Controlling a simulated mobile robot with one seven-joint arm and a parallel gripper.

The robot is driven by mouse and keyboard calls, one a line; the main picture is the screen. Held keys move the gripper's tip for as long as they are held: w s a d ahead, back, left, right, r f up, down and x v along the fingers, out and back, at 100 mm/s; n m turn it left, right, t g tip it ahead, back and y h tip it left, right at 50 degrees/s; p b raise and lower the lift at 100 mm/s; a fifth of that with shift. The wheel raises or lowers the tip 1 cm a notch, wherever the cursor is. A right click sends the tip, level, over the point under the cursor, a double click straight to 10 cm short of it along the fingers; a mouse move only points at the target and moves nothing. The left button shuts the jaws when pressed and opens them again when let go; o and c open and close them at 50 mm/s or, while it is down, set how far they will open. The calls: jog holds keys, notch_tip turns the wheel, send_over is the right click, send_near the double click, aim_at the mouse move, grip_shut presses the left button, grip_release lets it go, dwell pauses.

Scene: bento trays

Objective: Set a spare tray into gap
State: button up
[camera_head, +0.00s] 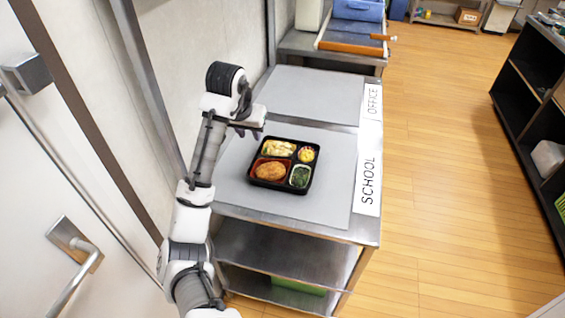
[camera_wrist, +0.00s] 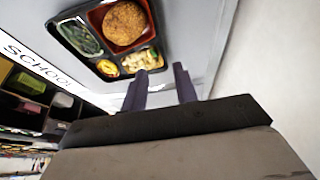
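A black bento tray (camera_head: 262,185) lies flat on the grey mat marked SCHOOL, on the near half of the steel cart. Its compartments hold a brown fried patty, green vegetables, a pale dish and a small yellow-and-red item. In the wrist view the tray (camera_wrist: 88,62) is at the top, just beyond my fingertips. My gripper (camera_head: 248,133) is above the mat at the tray's upper left, clear of it. In the wrist view my gripper (camera_wrist: 160,70) has its two dark fingers apart with nothing between them. No gap between trays is visible.
The far grey mat (camera_head: 315,92), marked OFFICE, is bare. Behind it stands a bench with orange rails (camera_head: 350,47) and a blue container (camera_head: 358,9). A wall runs close along the left. A dark shelf (camera_head: 520,100) stands at the right, across open wooden floor.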

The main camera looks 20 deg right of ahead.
send_over(256, 154)
jog(key=s+a, duration=0.1)
jog(key=s, duration=0.1)
notch_tip(256, 154, down, 6)
jog(key=shift+s+r+b, duration=0.1)
jog(key=shift+b, duration=0.2)
jog(key=shift+a+p+x, duration=0.15)
jog(key=shift+p+x, duration=0.4)
jog(key=shift+x, duration=0.85)
jog(key=shift+a+p+x, duration=0.1)
jog(key=shift+p+x, duration=0.4)
jog(key=shift+x, duration=0.85)
grip_shut()
